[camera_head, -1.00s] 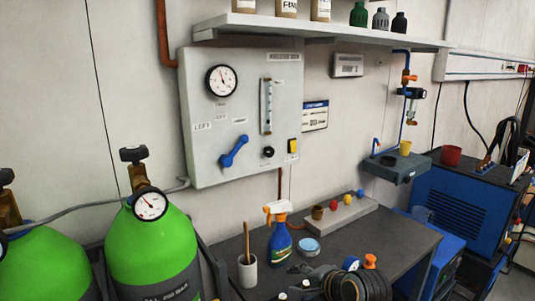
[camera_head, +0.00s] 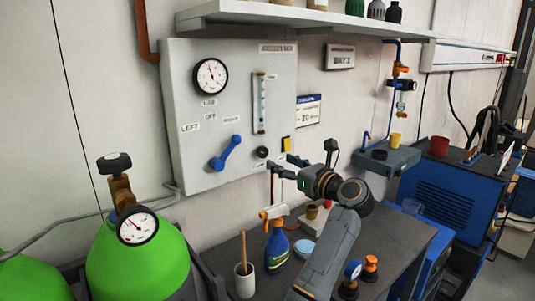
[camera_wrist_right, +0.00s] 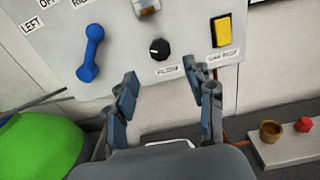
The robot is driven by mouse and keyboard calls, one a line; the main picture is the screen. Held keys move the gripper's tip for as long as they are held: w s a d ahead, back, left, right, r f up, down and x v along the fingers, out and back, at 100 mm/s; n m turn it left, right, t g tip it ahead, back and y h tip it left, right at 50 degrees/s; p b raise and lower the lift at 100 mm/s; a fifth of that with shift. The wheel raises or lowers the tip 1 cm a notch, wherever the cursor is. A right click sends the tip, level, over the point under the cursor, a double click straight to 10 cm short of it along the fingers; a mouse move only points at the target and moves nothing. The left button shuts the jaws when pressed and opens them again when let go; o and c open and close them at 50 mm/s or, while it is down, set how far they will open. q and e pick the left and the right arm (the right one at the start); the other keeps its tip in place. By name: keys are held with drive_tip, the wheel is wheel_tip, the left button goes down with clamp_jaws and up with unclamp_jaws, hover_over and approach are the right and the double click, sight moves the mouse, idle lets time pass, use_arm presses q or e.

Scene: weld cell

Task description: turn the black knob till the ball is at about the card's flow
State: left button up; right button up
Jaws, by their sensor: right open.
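The black knob (camera_head: 262,152) sits low on the grey wall panel (camera_head: 190,90), under the flow tube (camera_head: 261,104). In the right wrist view the knob (camera_wrist_right: 160,49) is round with a light mark, above a small label. The ball in the tube is too small to make out. The card (camera_head: 309,111) hangs on the wall right of the panel; its figure reads about 20. My right gripper (camera_head: 281,164) is open and empty, just below and right of the knob. In the wrist view its fingers (camera_wrist_right: 163,92) stand apart, short of the knob. My left gripper is not in view.
A blue lever (camera_head: 226,153) is left of the knob and a yellow switch (camera_head: 286,144) right of it. Below, the bench holds a spray bottle (camera_head: 276,246) and a white cup with a stick (camera_head: 244,280). A green cylinder (camera_head: 140,268) stands at left.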

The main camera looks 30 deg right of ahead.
sight(265, 154)
drive_tip(key=w, duration=0.4)
drive_tip(key=w+p, duration=0.1)
drive_tip(key=w, duration=0.2)
drive_tip(key=shift+a, duration=0.25)
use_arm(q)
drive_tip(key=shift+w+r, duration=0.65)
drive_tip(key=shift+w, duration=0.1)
use_arm(e)
clamp_jaws()
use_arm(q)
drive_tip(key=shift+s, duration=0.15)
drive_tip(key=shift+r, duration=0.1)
use_arm(e)
drive_tip(key=shift+n, duration=0.4)
